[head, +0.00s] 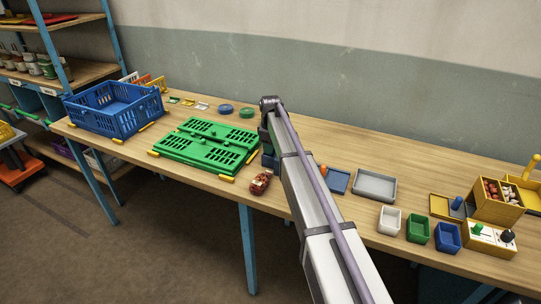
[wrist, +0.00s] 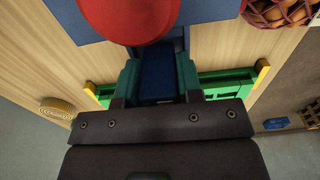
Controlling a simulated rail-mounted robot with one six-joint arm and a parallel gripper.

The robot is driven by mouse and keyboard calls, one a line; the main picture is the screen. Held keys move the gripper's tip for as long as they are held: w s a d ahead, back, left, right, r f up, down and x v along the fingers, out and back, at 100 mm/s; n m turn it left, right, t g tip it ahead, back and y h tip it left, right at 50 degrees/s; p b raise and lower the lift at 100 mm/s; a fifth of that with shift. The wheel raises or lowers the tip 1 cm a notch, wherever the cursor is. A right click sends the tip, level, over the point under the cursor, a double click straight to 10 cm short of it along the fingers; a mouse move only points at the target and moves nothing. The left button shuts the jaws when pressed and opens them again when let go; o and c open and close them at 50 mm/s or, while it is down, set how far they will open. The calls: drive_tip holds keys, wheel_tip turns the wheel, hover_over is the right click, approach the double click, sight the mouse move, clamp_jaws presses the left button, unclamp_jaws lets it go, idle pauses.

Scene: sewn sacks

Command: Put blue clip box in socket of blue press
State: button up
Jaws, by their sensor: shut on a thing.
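In the wrist view my gripper (wrist: 158,72) has its two teal fingers shut on a dark blue block, which looks like the blue clip box (wrist: 157,88). Just beyond it, a round red knob (wrist: 130,14) overlaps a wide blue surface (wrist: 76,20), which appears to be the blue press. I see no socket; the knob and the held piece may hide it. In the head view my arm covers most of that area. A bit of orange-red and a flat blue piece (head: 338,181) show just right of the arm.
A folded green crate (head: 207,146) lies left of my arm, with a netted red sack (head: 261,182) near the front edge. A blue crate (head: 115,108) stands far left. A grey tray (head: 375,186), small bins (head: 390,220) and a yellow box (head: 496,205) stand right.

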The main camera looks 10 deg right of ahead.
drive_tip(key=shift+f+p, duration=0.1)
drive_tip(key=shift+p, duration=0.2)
drive_tip(key=shift+c, duration=0.3)
drive_tip(key=shift+f, duration=0.25)
drive_tip(key=o, duration=1)
drive_tip(key=shift+r, duration=0.1)
drive_tip(key=shift+c, duration=0.2)
wheel_tip(320, 180, up, 13)
drive_tip(key=p, duration=1.2)
drive_tip(key=shift+f, duration=0.25)
drive_tip(key=s+m, duration=1.1)
drive_tip(key=s, duration=2.9)
drive_tip(key=shift+s, duration=0.4)
